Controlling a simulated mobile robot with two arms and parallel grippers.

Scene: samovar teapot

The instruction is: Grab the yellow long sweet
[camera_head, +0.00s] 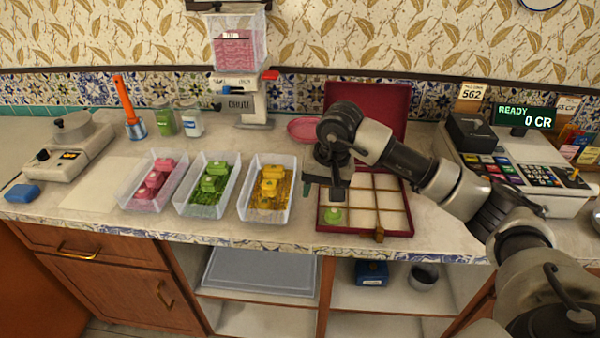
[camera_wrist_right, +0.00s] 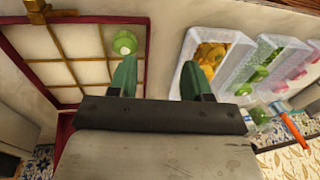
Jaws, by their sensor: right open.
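Yellow sweets (camera_head: 270,182) lie piled in the right-hand clear bin (camera_head: 246,208); in the right wrist view the yellow sweets (camera_wrist_right: 210,58) show in the nearest bin. I cannot tell which one is the long sweet. My right gripper (camera_head: 322,192) hangs over the left part of the open red box, to the right of the yellow bin. In the right wrist view the green fingers of my right gripper (camera_wrist_right: 157,75) are apart with nothing between them. My left gripper is out of view.
The divided red box (camera_head: 410,232) holds one round green sweet (camera_head: 333,215) in its front left compartment. Bins of green sweets (camera_head: 208,190) and pink sweets (camera_head: 154,184) stand further left. A till (camera_head: 520,165) is at the right and a dispenser (camera_head: 240,95) at the back.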

